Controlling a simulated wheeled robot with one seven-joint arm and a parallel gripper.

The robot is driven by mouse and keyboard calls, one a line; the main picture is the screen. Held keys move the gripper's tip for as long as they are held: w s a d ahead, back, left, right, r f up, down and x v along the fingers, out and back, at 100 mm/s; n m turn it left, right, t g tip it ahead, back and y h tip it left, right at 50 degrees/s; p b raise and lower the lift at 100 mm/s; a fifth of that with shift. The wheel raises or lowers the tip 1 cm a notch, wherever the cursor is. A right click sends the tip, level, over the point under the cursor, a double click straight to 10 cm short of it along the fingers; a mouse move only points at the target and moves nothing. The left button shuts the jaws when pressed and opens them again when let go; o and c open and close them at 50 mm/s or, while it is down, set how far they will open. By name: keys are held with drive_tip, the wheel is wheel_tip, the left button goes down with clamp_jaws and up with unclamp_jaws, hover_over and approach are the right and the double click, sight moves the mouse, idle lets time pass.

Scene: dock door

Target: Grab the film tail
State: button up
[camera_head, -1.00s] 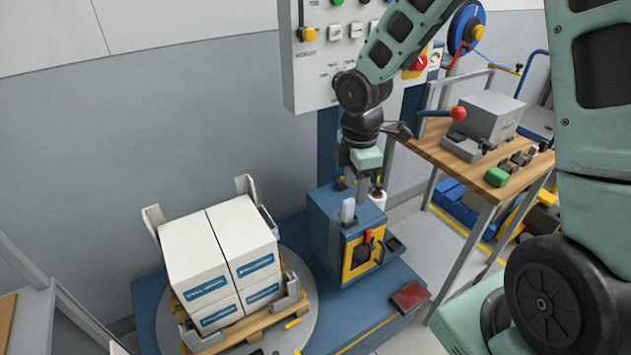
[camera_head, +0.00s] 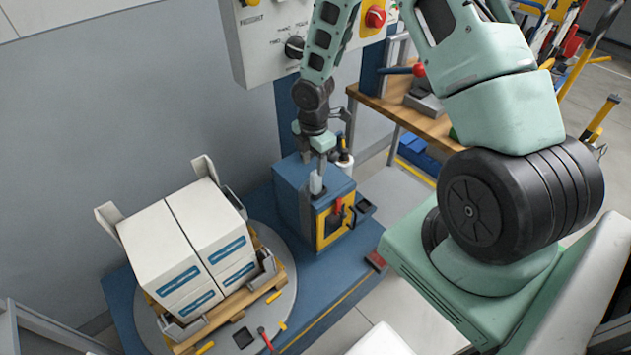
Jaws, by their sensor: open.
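A small pale, translucent strip that looks like the film tail (camera_head: 316,184) stands up at the front top edge of the blue box-shaped carriage (camera_head: 294,195). My gripper (camera_head: 319,168) points down just above and behind the strip, with its jaws open. Its fingers are small and partly overlap the strip in the picture, so I cannot tell whether they touch it or stand around it. A white roll or bottle (camera_head: 345,164) stands at the right side of the carriage.
White cartons (camera_head: 182,250) stand on a wooden pallet on the round turntable (camera_head: 283,305), left of the carriage. A wooden bench (camera_head: 400,112) stands at the right. A red-handled tool (camera_head: 265,338) lies at the turntable's front.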

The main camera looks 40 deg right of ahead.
sight(316, 177)
drive_tip(key=shift+s+d+f+p, duration=0.1)
drive_tip(key=shift+f+p, duration=0.15)
drive_tip(key=shift+f, duration=0.85)
drive_tip(key=shift+w+d+f+p, duration=0.1)
drive_tip(key=shift+d+f+p, duration=0.1)
drive_tip(key=shift+f, duration=0.9)
drive_tip(key=shift+s+d+f+p, duration=0.1)
drive_tip(key=shift+f+p, duration=0.15)
drive_tip(key=shift+f, duration=0.85)
clamp_jaws()
